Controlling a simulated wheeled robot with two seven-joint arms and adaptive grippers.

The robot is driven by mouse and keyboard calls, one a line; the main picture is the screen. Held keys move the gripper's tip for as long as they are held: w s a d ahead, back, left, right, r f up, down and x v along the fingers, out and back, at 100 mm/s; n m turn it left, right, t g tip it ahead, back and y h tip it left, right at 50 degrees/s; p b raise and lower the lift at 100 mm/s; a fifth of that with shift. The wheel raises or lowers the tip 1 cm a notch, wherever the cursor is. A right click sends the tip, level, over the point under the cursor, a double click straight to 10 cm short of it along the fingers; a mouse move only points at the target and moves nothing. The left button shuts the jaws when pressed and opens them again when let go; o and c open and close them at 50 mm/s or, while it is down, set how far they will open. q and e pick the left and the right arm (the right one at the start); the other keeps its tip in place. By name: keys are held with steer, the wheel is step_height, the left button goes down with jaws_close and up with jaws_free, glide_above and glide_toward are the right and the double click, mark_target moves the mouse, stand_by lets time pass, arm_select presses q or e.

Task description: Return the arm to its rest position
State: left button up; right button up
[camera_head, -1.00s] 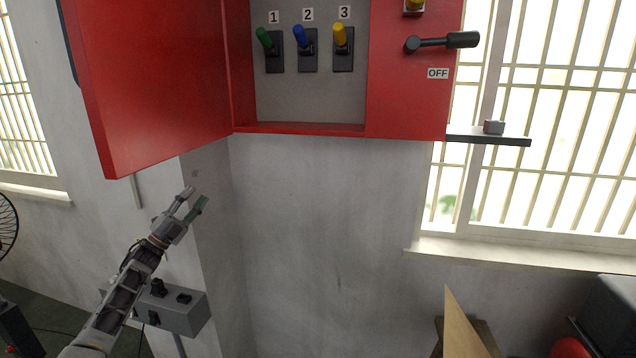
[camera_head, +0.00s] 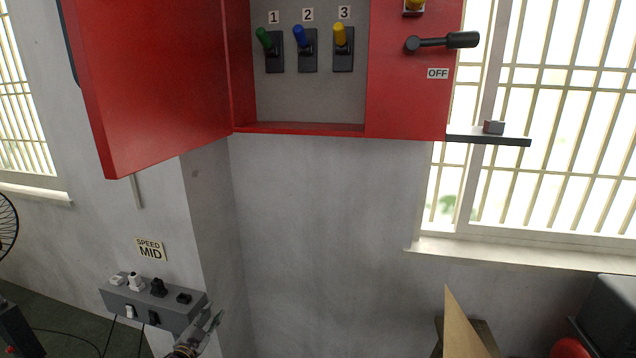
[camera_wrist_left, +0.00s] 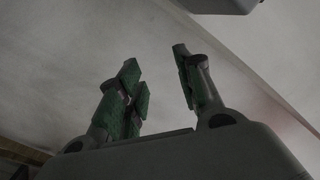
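My left gripper (camera_head: 207,328) is low in the head view, just in front of the lower right corner of the grey control box. In the left wrist view its two green-padded fingers (camera_wrist_left: 160,90) stand apart with nothing between them. Most of my left arm is below the picture's edge. My right gripper is in neither view.
A red cabinet (camera_head: 405,105) hangs open with three levers inside, its door (camera_head: 150,90) swung left. The grey control box (camera_head: 150,309) has several knobs and switches under a "SPEED MID" label (camera_head: 150,249). A small shelf (camera_head: 490,138) juts out at right. The wall below the cabinet is bare.

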arm_select(q)
steer(key=s+d+f+n+g+y, duration=0.2)
steer(key=s+f+g, duration=0.2)
steer(key=s+f, duration=1.1)
steer(key=s+d+f+n+g+y, duration=0.1)
steer(key=s+d+f+n+g, duration=0.2)
steer(key=s+f, duration=1.25)
steer(key=s+d+f+n+g, duration=0.1)
steer(key=s+f, duration=0.4)
steer(key=s, duration=0.7)
steer(key=s+d+f+n+g, duration=0.1)
steer(key=s+d+f+g, duration=0.2)
steer(key=s, duration=1)
steer(key=s+d+f+g, duration=0.2)
steer(key=s+f+g, duration=0.3)
steer(key=s+f, duration=0.3)
steer(key=s, duration=0.4)
steer(key=shift+s+d+n+g, duration=0.15)
steer(key=shift+n+g, duration=0.25)
